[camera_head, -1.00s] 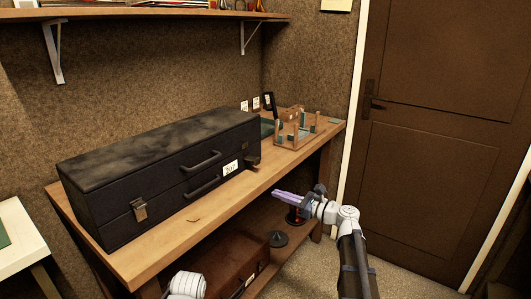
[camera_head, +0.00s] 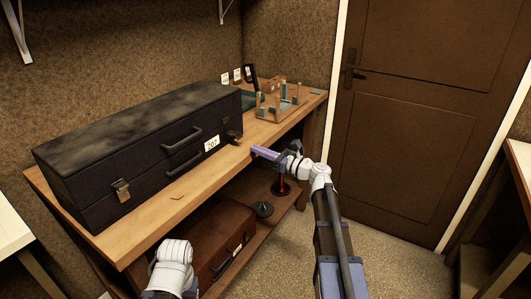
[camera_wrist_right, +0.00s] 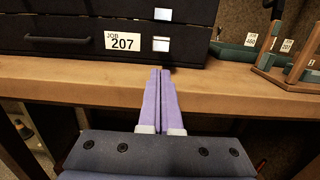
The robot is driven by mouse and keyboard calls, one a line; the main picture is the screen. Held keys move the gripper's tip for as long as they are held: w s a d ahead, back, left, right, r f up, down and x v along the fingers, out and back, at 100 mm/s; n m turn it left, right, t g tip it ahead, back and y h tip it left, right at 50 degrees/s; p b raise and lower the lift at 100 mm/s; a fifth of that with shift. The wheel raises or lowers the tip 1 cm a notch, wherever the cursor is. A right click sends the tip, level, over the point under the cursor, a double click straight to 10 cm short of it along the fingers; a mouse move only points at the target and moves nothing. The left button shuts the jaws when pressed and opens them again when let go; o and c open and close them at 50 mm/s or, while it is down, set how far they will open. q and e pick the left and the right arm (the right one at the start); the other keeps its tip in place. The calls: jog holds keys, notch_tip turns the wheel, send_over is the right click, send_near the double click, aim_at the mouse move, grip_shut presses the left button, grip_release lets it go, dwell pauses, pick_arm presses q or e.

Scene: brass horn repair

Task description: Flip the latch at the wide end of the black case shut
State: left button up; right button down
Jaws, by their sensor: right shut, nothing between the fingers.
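The long black case (camera_head: 130,150) lies on the wooden bench with its lid down. At its left end a silver latch (camera_head: 121,190) spans the seam. Near its right end, a dark latch piece (camera_head: 234,137) sticks out from the front. In the right wrist view, two bright metal plates sit apart there, an upper plate (camera_wrist_right: 163,14) on the lid and a lower plate (camera_wrist_right: 161,44) below the seam. My right gripper (camera_head: 258,151) is shut and empty, its purple fingers (camera_wrist_right: 160,75) just in front of the bench edge, below the lower plate, apart from the case. My left gripper is out of view.
A wooden rack (camera_head: 278,104) stands on the bench right of the case. A brown case (camera_head: 215,235) and a dark round-based stand (camera_head: 263,210) are on the lower shelf. The bench's front strip (camera_head: 175,200) is mostly clear. A brown door (camera_head: 420,120) is at the right.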

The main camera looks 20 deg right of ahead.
aim_at(247, 152)
jog(key=shift+x, duration=2.45)
